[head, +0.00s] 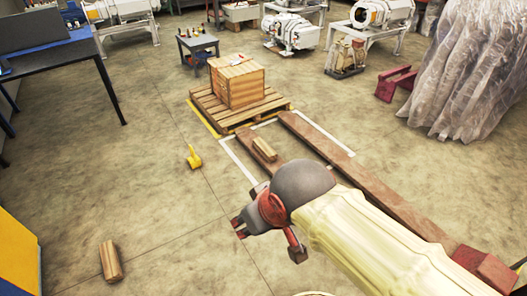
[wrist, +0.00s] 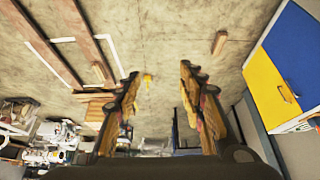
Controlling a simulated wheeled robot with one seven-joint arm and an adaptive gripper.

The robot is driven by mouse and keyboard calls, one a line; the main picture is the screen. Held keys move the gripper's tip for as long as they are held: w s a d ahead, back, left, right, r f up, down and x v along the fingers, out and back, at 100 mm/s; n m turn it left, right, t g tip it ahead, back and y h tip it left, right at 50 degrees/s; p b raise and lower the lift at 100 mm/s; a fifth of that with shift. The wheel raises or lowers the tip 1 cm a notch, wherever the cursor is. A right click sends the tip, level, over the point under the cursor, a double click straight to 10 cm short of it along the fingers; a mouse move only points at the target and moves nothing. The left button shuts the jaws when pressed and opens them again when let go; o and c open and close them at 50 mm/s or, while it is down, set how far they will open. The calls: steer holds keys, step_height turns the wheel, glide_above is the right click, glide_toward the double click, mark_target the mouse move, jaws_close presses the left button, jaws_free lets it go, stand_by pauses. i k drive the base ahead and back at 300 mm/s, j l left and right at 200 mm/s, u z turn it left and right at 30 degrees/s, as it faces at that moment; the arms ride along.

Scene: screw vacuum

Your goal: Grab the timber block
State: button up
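A small timber block (head: 110,261) lies on the concrete floor at the lower left of the head view. It also shows in the wrist view (wrist: 218,42), up and right of the fingers. A second timber block (head: 264,149) lies by the brown beams, beyond my arm. My gripper (head: 266,240) is in the middle of the head view, held above the floor and well apart from both blocks. In the wrist view its two fingers (wrist: 160,75) are spread wide, with only bare floor and distant things between them.
A wooden crate (head: 237,82) stands on a pallet (head: 207,108). Long brown beams (head: 370,195) lie right of centre. A small yellow object (head: 193,157) is on the floor. A blue and yellow cabinet (head: 16,255) stands at the left edge. Floor around the lower-left block is clear.

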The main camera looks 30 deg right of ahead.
mark_target(265, 150)
steer(key=z, duration=0.35)
steer(key=i+l+z, duration=0.1)
steer(key=i+z, duration=0.4)
steer(key=i+j+z, duration=0.1)
steer(key=i+z, duration=0.35)
steer(key=i+j, duration=0.2)
steer(key=i, duration=0.3)
steer(key=i+j+z, duration=0.1)
steer(key=i, duration=0.35)
steer(key=i+j, duration=0.3)
steer(key=i, duration=0.2)
steer(key=i+j+z, duration=0.1)
steer(key=i+j, duration=0.15)
steer(key=i, duration=0.2)
